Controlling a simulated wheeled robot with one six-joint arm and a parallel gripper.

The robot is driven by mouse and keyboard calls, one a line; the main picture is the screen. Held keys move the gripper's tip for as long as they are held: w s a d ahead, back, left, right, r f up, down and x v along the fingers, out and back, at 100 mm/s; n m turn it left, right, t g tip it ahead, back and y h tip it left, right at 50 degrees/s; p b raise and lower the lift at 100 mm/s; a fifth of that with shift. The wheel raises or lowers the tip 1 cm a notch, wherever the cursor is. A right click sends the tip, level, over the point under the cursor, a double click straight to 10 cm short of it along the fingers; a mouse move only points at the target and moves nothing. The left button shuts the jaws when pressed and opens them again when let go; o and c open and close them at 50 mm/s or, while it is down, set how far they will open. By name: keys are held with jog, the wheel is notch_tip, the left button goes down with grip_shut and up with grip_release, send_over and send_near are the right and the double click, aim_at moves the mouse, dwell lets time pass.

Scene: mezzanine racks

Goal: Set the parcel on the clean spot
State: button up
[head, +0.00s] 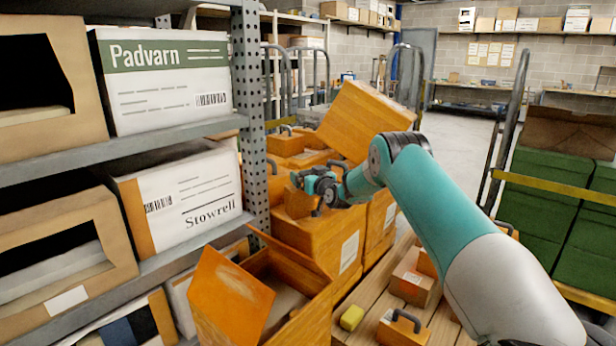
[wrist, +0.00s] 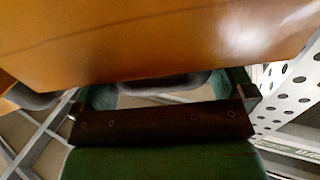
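My gripper (head: 318,186) is at the end of my teal arm, over the orange boxes in the middle of the head view. A small orange-brown piece (head: 298,203) shows right at its tip; I cannot tell whether it is the parcel or whether the fingers hold it. In the wrist view a smooth orange surface (wrist: 150,40) fills the top, very close to the camera. Below it are a dark brown riveted strip (wrist: 165,121) and a green surface (wrist: 160,163). The finger gap is not clear. I cannot make out a clean spot in either view.
A grey rack (head: 190,138) with cartons stands left. A big tilted orange box (head: 362,112) is behind my gripper. An open orange box (head: 310,312), small boxes (head: 411,283) and a yellow block (head: 352,317) are below. Green crates (head: 545,190) stand right; floor is clear behind.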

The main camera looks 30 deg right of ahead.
jog(key=shift+s, duration=0.1)
jog(key=s+b, duration=0.3)
jog(key=s, duration=0.9)
jog(key=s+a+r+n+g+y, duration=0.2)
jog(key=s+a+r+y, duration=0.1)
jog(key=a, duration=0.5)
jog(key=s+a+r+n+g+y, duration=0.2)
jog(key=s+a+g, duration=0.15)
jog(key=a, duration=0.55)
jog(key=s+a+r+n+g+y, duration=0.1)
jog(key=s+a+r+g+y, duration=0.15)
jog(key=a, duration=0.55)
jog(key=s+a+r+n+g, duration=0.15)
jog(key=s+a, duration=0.25)
jog(key=s, duration=0.4)
jog(key=s+a+n+g, duration=0.1)
jog(key=s+a+g, duration=0.25)
jog(key=s, duration=0.35)
jog(key=s+g+h, duration=0.2)
jog(key=s+g, duration=0.3)
jog(key=s, duration=1.4)
jog(key=shift+s+f, duration=0.3)
jog(key=shift+s, duration=0.1)
jog(key=shift+a, duration=0.1)
notch_tip(320, 180, up, 7)
jog(key=p, duration=0.7)
